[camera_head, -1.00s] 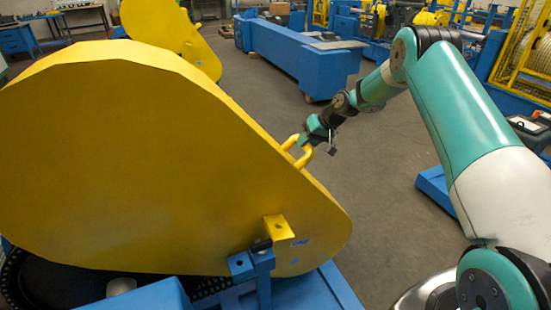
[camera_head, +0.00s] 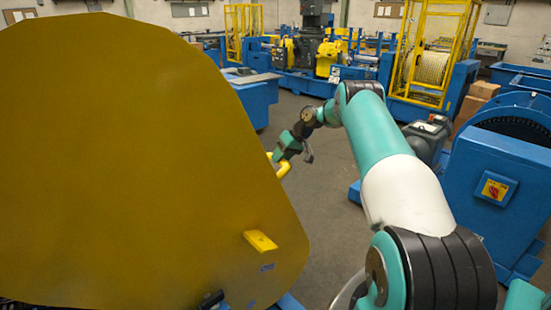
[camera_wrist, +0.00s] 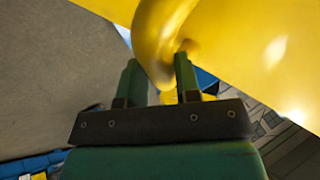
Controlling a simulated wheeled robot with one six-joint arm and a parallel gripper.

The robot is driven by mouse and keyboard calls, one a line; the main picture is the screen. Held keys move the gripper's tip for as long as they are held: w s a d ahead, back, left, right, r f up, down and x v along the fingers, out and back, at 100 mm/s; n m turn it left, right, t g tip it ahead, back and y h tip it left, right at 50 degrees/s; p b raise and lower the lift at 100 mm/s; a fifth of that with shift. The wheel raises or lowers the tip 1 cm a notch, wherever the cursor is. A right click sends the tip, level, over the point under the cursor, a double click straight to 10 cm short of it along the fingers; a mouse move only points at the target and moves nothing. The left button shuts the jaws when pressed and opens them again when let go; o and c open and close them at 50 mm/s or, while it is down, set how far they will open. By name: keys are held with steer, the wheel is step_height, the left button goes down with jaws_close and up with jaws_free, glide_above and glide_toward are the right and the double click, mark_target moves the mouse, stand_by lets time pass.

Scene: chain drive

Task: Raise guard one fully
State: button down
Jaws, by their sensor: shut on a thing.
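Guard one, a large yellow sheet cover (camera_head: 130,160), fills the left of the head view, its face toward me and its rear end high. A small yellow tab (camera_head: 260,241) sticks out of its lower right face. A yellow loop handle (camera_head: 284,166) stands at its right edge. My gripper (camera_head: 279,156) is shut on the handle. In the wrist view the handle (camera_wrist: 158,45) passes between the two green fingers of my gripper (camera_wrist: 158,72), and the guard (camera_wrist: 270,50) spreads to the right.
A blue bench (camera_head: 256,98) stands behind the handle. A blue machine with a red switch (camera_head: 496,188) is at the right. Grey floor (camera_head: 325,200) lies open between the guard and my arm.

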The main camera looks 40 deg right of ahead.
steer(key=shift+s+d+f, duration=0.1)
steer(key=shift+d+f, duration=0.1)
steer(key=shift+d, duration=0.45)
steer(key=c, duration=1.3)
jaws_free()
steer(key=o, duration=0.5)
steer(key=shift+d+m, duration=0.3)
steer(key=shift+d, duration=0.05)
steer(key=shift+c, duration=0.2)
steer(key=shift+a, duration=0.1)
steer(key=shift+r, duration=0.1)
steer(key=p+v, duration=0.5)
steer(key=v, duration=1.2)
steer(key=shift+a+p, duration=0.25)
steer(key=shift+p, duration=0.15)
steer(key=shift+s+a, duration=0.1)
steer(key=shift+a, duration=0.05)
